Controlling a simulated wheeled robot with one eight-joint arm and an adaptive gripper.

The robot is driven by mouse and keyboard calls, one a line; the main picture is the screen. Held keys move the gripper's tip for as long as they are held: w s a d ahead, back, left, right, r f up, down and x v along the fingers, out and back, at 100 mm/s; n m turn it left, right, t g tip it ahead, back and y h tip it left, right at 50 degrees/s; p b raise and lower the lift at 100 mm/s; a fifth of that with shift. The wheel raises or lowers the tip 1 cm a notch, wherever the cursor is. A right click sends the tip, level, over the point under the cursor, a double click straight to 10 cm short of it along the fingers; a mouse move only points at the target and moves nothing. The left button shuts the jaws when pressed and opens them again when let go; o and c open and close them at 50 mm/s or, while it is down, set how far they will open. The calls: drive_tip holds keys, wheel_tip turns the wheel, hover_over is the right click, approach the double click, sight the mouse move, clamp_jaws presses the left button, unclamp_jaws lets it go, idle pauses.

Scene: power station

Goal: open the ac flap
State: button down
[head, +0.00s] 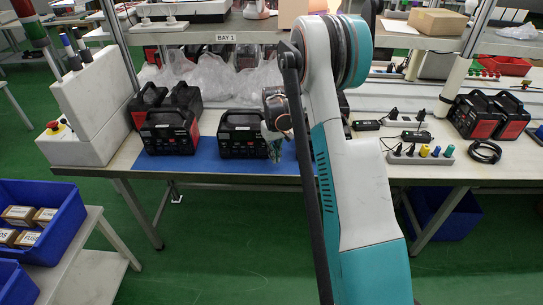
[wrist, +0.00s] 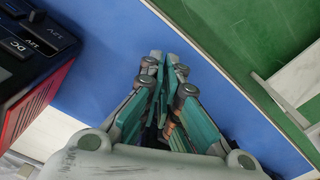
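A black power station (head: 240,135) stands on the blue mat in the head view. My gripper (head: 274,148) is at its right side, partly hidden by my arm. In the wrist view, a black power station with a red side (wrist: 28,62) fills the left edge, with DC and 12V labels on dark covers. My gripper (wrist: 167,62) points over the bare blue mat to its right. Its fingertips are together with nothing visible between them. I cannot make out an AC flap in either view.
A red and black power station (head: 169,132) stands left on the blue mat (head: 205,160), others behind it. Clear plastic bags (head: 205,75) lie at the back. A power strip (head: 418,154) and cables lie right. Blue bins (head: 45,225) stand at the lower left.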

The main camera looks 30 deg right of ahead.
drive_tip(key=shift+w+d+n, duration=0.15)
drive_tip(key=shift+d+n, duration=0.15)
drive_tip(key=shift+n, duration=0.6)
drive_tip(key=shift+w+d+n, duration=0.1)
drive_tip(key=shift+d+n, duration=0.15)
drive_tip(key=shift+n, duration=0.65)
drive_tip(key=c, duration=1.7)
unclamp_jaws()
wheel_tip(320, 180, up, 12)
